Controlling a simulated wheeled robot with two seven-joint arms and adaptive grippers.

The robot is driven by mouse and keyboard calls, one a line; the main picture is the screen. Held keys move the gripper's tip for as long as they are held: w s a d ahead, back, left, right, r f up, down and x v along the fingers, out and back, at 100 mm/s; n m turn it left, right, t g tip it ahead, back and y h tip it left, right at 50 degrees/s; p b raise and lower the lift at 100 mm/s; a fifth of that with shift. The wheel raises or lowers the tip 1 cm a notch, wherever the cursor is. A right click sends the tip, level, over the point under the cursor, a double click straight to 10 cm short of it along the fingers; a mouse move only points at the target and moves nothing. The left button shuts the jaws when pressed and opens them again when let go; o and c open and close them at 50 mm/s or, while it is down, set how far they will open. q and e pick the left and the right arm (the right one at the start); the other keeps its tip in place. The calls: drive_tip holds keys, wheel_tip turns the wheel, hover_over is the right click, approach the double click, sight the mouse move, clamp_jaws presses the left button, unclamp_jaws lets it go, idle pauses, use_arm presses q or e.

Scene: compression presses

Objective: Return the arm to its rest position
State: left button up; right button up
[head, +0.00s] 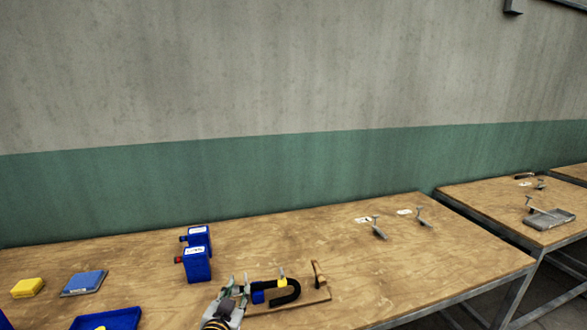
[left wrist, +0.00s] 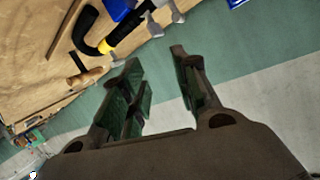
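My left gripper (head: 238,284) shows at the bottom middle of the head view, just left of a black curved tool (head: 292,290) with blue and yellow parts on a wooden board (head: 318,294). In the left wrist view my left gripper (left wrist: 157,60) has its fingers spread apart with nothing between them. The black curved tool (left wrist: 82,32) with its yellow band shows beyond the fingers at the upper left of that view, apart from them. My right gripper is in neither view.
Two blue boxes (head: 197,265) stand left of the gripper on the wooden table (head: 400,255). A yellow block (head: 28,287), a blue flat item (head: 83,282) and a blue tray (head: 118,318) are farther left. Small metal clamps (head: 378,228) stand at right. The table's middle right is clear.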

use_arm(q)
drive_tip(key=s+a+f+n+g, duration=0.1)
drive_tip(key=s+a+f+g, duration=0.1)
drive_tip(key=s+f+g, duration=0.45)
drive_tip(key=s+a+f+g, duration=0.1)
drive_tip(key=s+a+f, duration=0.25)
drive_tip(key=s, duration=0.55)
drive_tip(key=s+a+f+n+g, duration=0.1)
drive_tip(key=s+f+g, duration=0.35)
drive_tip(key=s, duration=0.35)
drive_tip(key=s+f, duration=0.3)
drive_tip(key=f, duration=3)
drive_tip(key=s+a+f, duration=0.2)
drive_tip(key=s+f, duration=0.7)
drive_tip(key=s, duration=0.2)
drive_tip(key=s+a+f+g, duration=0.1)
drive_tip(key=s+a+f, duration=0.1)
drive_tip(key=s+f, duration=0.8)
drive_tip(key=shift+s+a+f+m+y, duration=0.25)
drive_tip(key=shift+s+m+y, duration=0.15)
drive_tip(key=shift+s, duration=0.15)
